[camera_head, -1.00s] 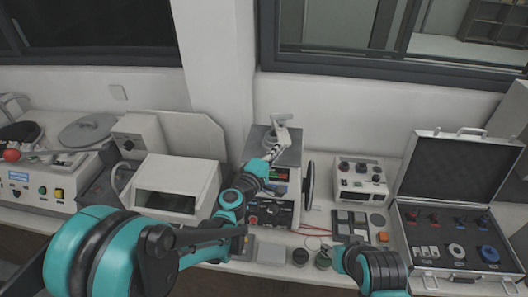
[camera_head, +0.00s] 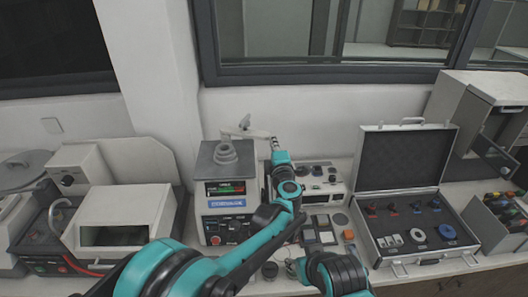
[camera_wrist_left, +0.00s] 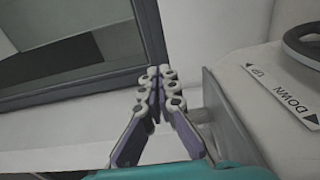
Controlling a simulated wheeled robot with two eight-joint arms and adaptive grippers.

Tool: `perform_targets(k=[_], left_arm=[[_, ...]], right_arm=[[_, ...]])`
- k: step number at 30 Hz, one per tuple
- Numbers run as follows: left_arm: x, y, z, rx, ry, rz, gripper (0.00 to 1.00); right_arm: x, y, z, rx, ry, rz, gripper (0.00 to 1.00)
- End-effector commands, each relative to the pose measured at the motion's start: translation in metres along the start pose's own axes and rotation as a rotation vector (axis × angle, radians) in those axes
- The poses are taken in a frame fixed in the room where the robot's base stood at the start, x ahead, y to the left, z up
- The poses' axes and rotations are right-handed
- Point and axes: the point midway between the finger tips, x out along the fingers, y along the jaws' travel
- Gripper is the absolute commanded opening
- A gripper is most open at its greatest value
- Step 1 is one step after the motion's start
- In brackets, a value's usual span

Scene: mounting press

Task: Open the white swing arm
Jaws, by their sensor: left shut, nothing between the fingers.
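The white swing arm (camera_head: 246,131) is at the top of the mounting press (camera_head: 226,228). It points right, off to the side of the grey round mould opening (camera_head: 223,153), which is uncovered. My left gripper (camera_head: 274,143) is shut and empty, at the right end of the swing arm; I cannot tell whether they touch. In the left wrist view its fingers (camera_wrist_left: 158,88) are pressed together with nothing between them. My right arm shows at the lower middle of the head view; its fingers are not clear.
A control box (camera_head: 322,180) stands right of the press, behind my left arm. An open case (camera_head: 400,265) with coloured parts lies further right. A white machine (camera_head: 125,215) stands on the left. The wrist view shows an UP/DOWN label (camera_wrist_left: 285,95) beside a dark wheel (camera_wrist_left: 305,42).

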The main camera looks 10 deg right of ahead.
Motion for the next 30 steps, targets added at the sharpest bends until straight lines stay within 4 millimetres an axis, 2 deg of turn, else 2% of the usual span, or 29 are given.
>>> perform_targets(k=[4, 15, 30], left_arm=[[0.021, -0.001, 0.013, 0.000, 0.112, 0.000, 0.00], [0.057, 0.000, 0.023, 0.000, 0.107, 0.000, 0.00], [0.066, 0.000, 0.025, 0.000, 0.105, 0.000, 0.00]], right_arm=[[0.002, 0.000, 0.002, 0.000, 0.000, 0.000, 0.40], [0.003, 0.000, 0.002, 0.000, 0.000, 0.000, 0.40], [0.004, 0.000, 0.003, 0.000, 0.000, 0.000, 0.40]])
